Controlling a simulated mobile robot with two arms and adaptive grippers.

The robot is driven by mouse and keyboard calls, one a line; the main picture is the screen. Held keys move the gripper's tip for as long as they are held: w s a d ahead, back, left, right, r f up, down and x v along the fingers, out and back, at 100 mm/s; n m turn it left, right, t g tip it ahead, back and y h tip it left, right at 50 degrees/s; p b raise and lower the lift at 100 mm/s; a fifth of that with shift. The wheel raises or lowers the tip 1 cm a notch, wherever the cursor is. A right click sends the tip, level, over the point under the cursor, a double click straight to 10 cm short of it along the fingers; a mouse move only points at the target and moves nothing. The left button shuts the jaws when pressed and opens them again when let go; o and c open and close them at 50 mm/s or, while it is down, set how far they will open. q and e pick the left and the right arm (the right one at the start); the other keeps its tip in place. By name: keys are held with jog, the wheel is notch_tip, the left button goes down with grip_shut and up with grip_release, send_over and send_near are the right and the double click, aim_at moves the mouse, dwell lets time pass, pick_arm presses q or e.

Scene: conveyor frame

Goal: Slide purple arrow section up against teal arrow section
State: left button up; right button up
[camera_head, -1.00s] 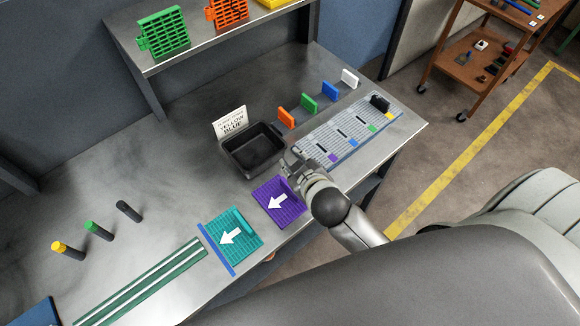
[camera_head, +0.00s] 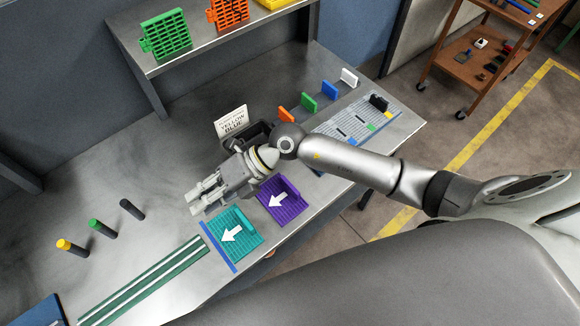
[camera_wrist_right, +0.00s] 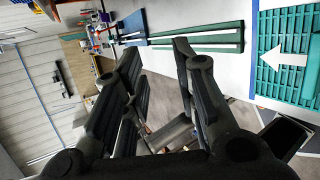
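The purple arrow section (camera_head: 292,206), a ribbed plate with a raised edge and a white arrow, lies on the metal table. The teal arrow section (camera_head: 245,245) lies to its lower left, with a narrow gap between them. Both arrows point lower left. A blue strip (camera_head: 217,247) lies along the teal section's left edge. My right gripper (camera_head: 193,202) is open and empty above the table, up and left of the teal section. In the right wrist view its fingers (camera_wrist_right: 155,48) are spread, and part of the teal section (camera_wrist_right: 297,80) shows at right. My left gripper is not in view.
My right arm partly hides the black bin (camera_head: 258,133) behind the sections. Green-and-white strips (camera_head: 140,283) run left of the blue strip. Several pegs (camera_head: 100,229) stand at left. A slotted grey board (camera_head: 357,125) and small colored blocks (camera_head: 308,103) are at back right.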

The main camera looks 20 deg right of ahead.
jog(key=d+f+n+h, duration=0.1)
jog(key=d+f+h, duration=0.45)
jog(key=d, duration=0.25)
jog(key=h, duration=0.6)
send_over(290, 185)
jog(key=shift+a+f+g, duration=0.2)
jog(key=shift+f+g, duration=0.1)
jog(key=shift+f, duration=0.95)
jog(key=shift+d+f, duration=0.15)
jog(key=shift+d, duration=0.15)
notch_tip(290, 185, down, 8)
jog(key=b, duration=0.5)
jog(key=shift+a, duration=0.1)
grip_shut()
